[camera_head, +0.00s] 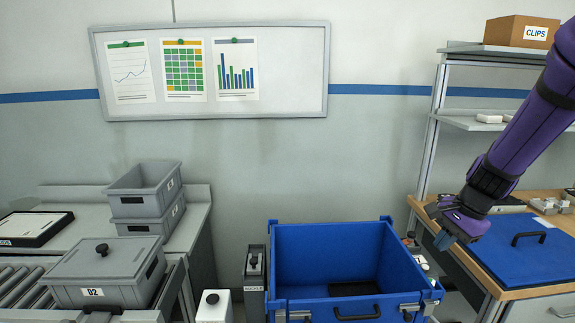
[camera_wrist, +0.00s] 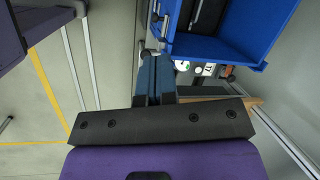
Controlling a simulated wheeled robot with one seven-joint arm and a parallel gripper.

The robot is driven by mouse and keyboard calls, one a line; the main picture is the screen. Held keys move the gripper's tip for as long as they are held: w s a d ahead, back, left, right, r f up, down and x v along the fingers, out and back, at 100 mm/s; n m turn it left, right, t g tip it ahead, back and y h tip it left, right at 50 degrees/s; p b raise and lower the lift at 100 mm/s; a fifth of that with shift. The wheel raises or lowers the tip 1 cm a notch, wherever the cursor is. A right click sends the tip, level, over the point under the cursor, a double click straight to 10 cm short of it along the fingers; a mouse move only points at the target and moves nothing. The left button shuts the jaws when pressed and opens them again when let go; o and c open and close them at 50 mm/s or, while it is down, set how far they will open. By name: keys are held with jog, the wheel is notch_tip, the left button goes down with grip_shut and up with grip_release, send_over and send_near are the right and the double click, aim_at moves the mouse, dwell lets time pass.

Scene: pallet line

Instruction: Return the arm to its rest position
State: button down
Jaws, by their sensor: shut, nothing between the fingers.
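My purple arm comes in from the upper right in the head view. My gripper (camera_head: 443,240) hangs at its lower end, just right of the open blue crate (camera_head: 293,258) and above the left edge of the wooden workbench. In the wrist view my gripper (camera_wrist: 154,66) has its two blue fingers side by side and touching, with nothing between them. The blue crate also shows at the top of the wrist view (camera_wrist: 242,42), beyond the fingertips.
A blue lid (camera_head: 522,246) with a black handle lies on the workbench (camera_head: 540,291). A shelf (camera_head: 470,123) with a CLIPS box (camera_head: 520,32) stands behind. Grey bins (camera_head: 143,206) and a lidded D2 bin (camera_head: 108,271) are at left. The space above the crate is clear.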

jog(key=s+a+r+n+t+h, duration=0.1)
jog(key=s+a+r+n, duration=0.1)
jog(key=s+r+n, duration=0.4)
jog(key=s+a+r+n+t+h, duration=0.2)
jog(key=s+r+n, duration=0.5)
jog(key=s+r, duration=0.5)
jog(key=s+a, duration=0.1)
jog(key=s, duration=0.4)
jog(key=shift+r+t, duration=0.25)
jog(key=shift+t, duration=0.05)
